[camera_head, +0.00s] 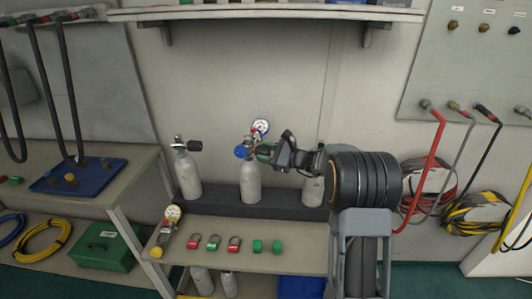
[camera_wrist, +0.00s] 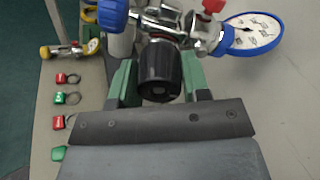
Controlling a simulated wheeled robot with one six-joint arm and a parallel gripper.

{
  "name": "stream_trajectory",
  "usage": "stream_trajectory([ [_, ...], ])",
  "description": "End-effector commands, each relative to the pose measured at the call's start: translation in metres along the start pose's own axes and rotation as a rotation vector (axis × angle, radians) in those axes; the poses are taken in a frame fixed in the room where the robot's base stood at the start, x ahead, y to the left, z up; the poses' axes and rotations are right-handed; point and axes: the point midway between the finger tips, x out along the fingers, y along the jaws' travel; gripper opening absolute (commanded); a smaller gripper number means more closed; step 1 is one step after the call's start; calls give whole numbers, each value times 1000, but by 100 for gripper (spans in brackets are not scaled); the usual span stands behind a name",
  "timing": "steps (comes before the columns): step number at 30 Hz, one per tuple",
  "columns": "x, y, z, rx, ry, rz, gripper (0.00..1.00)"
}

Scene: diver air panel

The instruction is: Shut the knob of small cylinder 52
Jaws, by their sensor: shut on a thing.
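My gripper (camera_head: 268,151) reaches in from the right at the valve of the middle grey cylinder (camera_head: 250,184) on the dark rack. In the wrist view, the green finger pads of my gripper (camera_wrist: 159,76) are shut on the ribbed black knob (camera_wrist: 160,62), one on each side. The valve also carries a blue handwheel (camera_wrist: 113,14), a small red knob (camera_wrist: 212,6) and a blue-rimmed gauge (camera_wrist: 254,34). The cylinder stands upright. No number is readable on it, so I cannot confirm it is 52. My gripper hides the knob in the head view.
A left cylinder (camera_head: 188,174) with a black knob and a right cylinder (camera_head: 313,189), partly behind my arm, stand in the same rack. A bench (camera_head: 290,232) in front holds red and green tags and a loose gauge (camera_head: 173,213). A shelf (camera_head: 270,14) hangs above.

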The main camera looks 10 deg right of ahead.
Motion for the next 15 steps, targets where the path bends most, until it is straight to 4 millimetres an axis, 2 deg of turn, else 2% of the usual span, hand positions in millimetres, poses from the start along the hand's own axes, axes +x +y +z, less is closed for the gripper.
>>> stream_trajectory([
  [2, 0, 1, -1, 2, 1, 1, 19],
  [3, 0, 1, -1, 2, 1, 1, 47],
  [10, 0, 0, 0, 1, 1, 1, 69],
  [15, 0, 0, 0, 0, 0, 1, 69],
])
